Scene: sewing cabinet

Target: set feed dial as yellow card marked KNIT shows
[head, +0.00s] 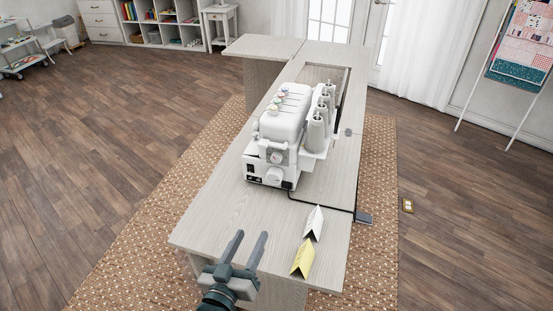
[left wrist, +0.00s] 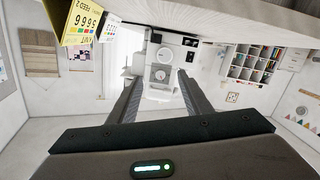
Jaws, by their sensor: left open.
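The white sewing machine (head: 285,125) stands on the long pale table. Its near end has a round dial with a grey surround (head: 277,157) and a white knob (head: 274,175) below it; I cannot read which is the feed dial. The machine also shows, upside down, between my fingers in the left wrist view (left wrist: 160,72). A folded yellow card (head: 302,260) stands near the table's front right; its print shows upside down in the left wrist view (left wrist: 80,20). My left gripper (head: 246,247) is open and empty, left of the card and well short of the machine.
A white folded card (head: 313,223) stands behind the yellow one. Several grey thread cones (head: 318,128) line the machine's right side. The table top (head: 225,212) left of the cards is clear.

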